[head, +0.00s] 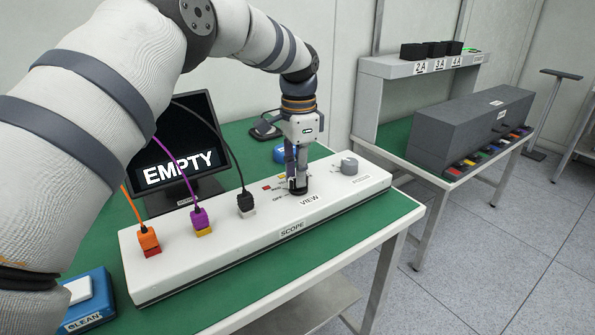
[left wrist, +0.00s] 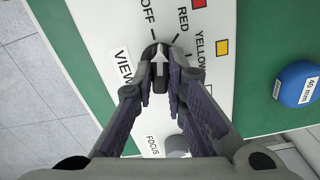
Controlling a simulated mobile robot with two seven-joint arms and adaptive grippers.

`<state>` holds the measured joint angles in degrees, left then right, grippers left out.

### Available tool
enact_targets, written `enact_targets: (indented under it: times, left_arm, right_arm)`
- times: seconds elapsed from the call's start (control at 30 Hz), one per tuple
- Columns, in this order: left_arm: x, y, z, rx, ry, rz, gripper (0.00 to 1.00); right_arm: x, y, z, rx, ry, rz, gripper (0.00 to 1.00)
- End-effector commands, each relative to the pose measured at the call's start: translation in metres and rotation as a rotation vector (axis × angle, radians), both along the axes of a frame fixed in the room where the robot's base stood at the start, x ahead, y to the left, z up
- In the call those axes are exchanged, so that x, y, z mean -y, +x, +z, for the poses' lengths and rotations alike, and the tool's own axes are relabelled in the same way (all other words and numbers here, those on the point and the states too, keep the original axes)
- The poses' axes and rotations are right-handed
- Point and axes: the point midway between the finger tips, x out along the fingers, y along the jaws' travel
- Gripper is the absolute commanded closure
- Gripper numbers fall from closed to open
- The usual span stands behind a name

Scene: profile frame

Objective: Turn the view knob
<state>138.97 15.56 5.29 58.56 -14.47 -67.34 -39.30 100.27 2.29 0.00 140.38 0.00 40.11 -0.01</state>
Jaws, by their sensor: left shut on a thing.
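My left gripper (head: 297,184) reaches down onto the white scope box (head: 270,232) and is shut on the dark view knob (left wrist: 160,82), above the VIEW label (head: 310,200). In the left wrist view the fingers (left wrist: 165,84) sit on both sides of the knob. Its light pointer points up the picture, near the OFF mark (left wrist: 148,12) and toward the gap before RED (left wrist: 183,20); YELLOW (left wrist: 205,46) is further right. In the head view the fingers hide most of the knob. The monitor (head: 180,155) reads EMPTY.
A grey focus knob (head: 349,164) stands right of my gripper. Orange (head: 149,240), purple (head: 199,218) and black (head: 245,201) plugs with cables stand on the box's left part. A blue round 40 mm piece (left wrist: 297,84) lies behind the box. Another table (head: 400,150) stands right.

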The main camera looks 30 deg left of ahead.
Motion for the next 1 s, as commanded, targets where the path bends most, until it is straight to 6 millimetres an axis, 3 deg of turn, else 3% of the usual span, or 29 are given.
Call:
enact_targets:
  times: [0.4,1.0]
  left_arm:
    - [-0.0004,-0.0001,0.0005,0.0,0.001,0.203,1.0]
    - [-0.0001,0.0,0.0002,0.0,0.0,0.241,1.0]
  right_arm:
    - [0.0,0.0023,0.0022,0.008,0.0,0.0,0.6]
    - [0.0,0.0024,0.0024,0.009,0.0,0.0,0.6]
